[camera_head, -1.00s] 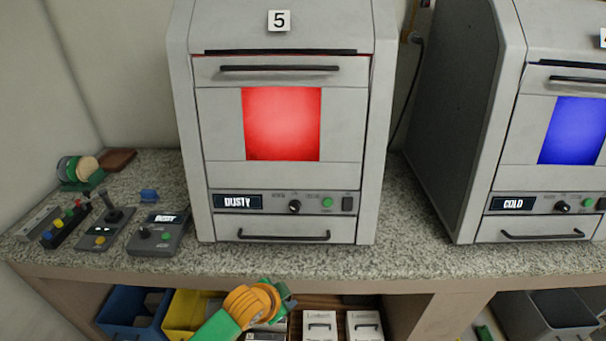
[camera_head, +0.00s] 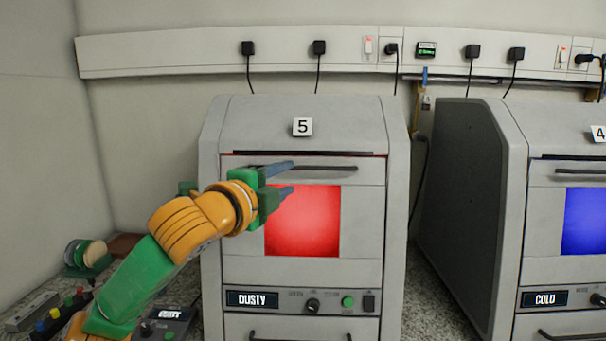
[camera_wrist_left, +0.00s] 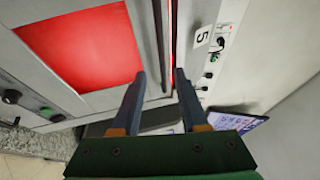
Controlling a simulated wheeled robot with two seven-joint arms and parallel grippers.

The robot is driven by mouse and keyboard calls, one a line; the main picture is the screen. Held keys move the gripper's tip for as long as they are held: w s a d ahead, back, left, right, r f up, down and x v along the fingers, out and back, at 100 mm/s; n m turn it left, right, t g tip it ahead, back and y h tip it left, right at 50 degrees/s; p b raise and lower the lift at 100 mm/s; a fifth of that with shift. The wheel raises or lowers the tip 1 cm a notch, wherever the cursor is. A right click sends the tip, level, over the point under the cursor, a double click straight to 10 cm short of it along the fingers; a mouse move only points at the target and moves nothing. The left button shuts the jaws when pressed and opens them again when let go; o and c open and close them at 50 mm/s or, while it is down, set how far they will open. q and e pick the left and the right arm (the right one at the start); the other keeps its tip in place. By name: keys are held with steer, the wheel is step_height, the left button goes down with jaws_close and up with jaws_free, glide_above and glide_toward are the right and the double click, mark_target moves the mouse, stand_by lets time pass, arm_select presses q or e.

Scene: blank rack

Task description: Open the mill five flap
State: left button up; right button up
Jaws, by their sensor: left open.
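Mill five (camera_head: 210,200) is the grey machine with a "5" label and a "DUSTY" display. Its front flap (camera_head: 362,225) is shut and has a glowing red window (camera_head: 318,232), which also shows in the wrist view (camera_wrist_left: 85,45). A dark bar handle (camera_head: 335,169) runs along the flap's top. My left gripper (camera_head: 291,176) is open in front of the flap's upper part, its fingers at the handle's height. In the left wrist view, the handle (camera_wrist_left: 157,35) runs in between the two open fingers (camera_wrist_left: 159,72). Whether they touch it is unclear. My right gripper is not in view.
A second mill (camera_head: 470,200) with a blue window stands to the right, a gap between them. A wall rail (camera_head: 200,48) with plugs and cables runs behind. A control box (camera_head: 178,325) and other small items sit on the counter at left.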

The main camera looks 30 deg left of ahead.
mark_target(303, 169)
arm_select(q)
steer(key=w+p, duration=0.1)
steer(key=w, duration=0.3)
steer(key=w+a+p, duration=0.1)
steer(key=w, duration=0.2)
steer(key=shift+w+p, duration=0.1)
steer(key=shift+p, duration=0.25)
jaws_close()
stand_by(0.9)
